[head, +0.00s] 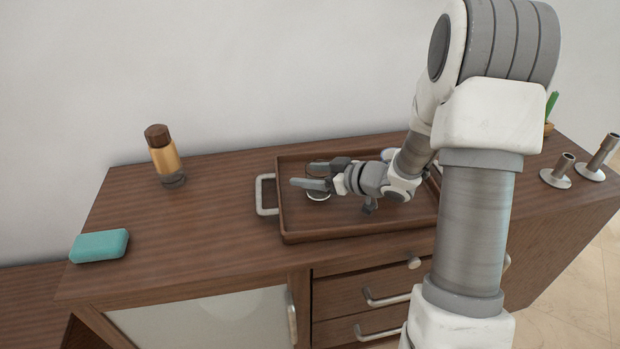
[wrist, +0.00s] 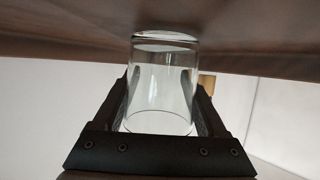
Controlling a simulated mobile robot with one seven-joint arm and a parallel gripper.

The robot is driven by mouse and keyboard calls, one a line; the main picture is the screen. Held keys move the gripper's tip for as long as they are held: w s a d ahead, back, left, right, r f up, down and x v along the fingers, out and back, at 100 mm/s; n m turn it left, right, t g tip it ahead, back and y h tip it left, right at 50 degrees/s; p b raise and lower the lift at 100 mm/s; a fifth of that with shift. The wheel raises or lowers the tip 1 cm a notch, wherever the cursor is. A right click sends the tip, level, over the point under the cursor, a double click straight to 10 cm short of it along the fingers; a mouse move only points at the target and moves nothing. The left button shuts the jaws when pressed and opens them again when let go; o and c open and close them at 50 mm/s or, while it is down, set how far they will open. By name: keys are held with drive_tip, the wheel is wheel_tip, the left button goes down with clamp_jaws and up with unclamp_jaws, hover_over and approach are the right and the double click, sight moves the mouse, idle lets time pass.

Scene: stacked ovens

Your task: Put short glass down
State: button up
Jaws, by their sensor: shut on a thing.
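The short glass (wrist: 163,85) is clear and stands between the two dark fingers of my gripper (wrist: 163,100) in the wrist view, where the picture is upside down. Its base end meets or nearly meets the brown wooden surface; I cannot tell if it touches. In the head view my gripper (head: 318,184) is over the left part of the brown wooden tray (head: 345,231), shut on the glass. There the glass (head: 318,197) shows only partly below the fingers. My arm covers the tray's right part.
A gold bottle with a brown cap (head: 164,158) stands on the cabinet top (head: 205,215) at the left. A teal block (head: 99,246) lies near the left edge. The tray's metal handle (head: 264,195) faces left. Metal candle holders (head: 557,175) stand at the right.

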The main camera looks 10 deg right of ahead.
drive_tip(key=shift+r, duration=0.1)
drive_tip(key=shift+f, duration=0.2)
drive_tip(key=o, duration=1.5)
drive_tip(key=shift+r, duration=0.3)
drive_tip(key=p+v, duration=0.3)
drive_tip(key=v, duration=0.9)
drive_tip(key=shift+f, duration=0.1)
drive_tip(key=shift+w, duration=0.1)
